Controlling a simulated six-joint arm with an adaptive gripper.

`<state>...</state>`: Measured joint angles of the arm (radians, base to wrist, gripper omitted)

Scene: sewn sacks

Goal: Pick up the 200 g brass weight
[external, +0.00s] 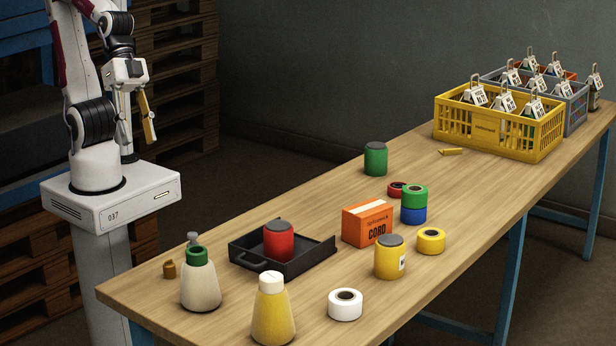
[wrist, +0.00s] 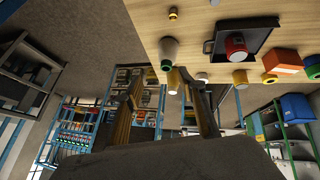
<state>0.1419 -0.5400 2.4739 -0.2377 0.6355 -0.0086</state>
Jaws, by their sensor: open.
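A small brass piece with a knob (external: 170,269), which looks like the brass weight, stands on the table's near left edge, left of a white cone spool. Its marking is too small to read. It also seems to show at the top of the wrist view (wrist: 173,14). My gripper (external: 137,122) is raised above and behind the table's left end, beside my base, well away from the brass piece. Its fingers are apart with nothing between them; they also show in the wrist view (wrist: 160,88).
Near the brass piece stand the white cone spool (external: 200,290), a yellow cone spool (external: 272,318) and a black tray (external: 250,262) with a red tin (external: 279,241). An orange box (external: 367,225), tape rolls and tins lie mid-table. A yellow crate (external: 540,140) stands at the far end.

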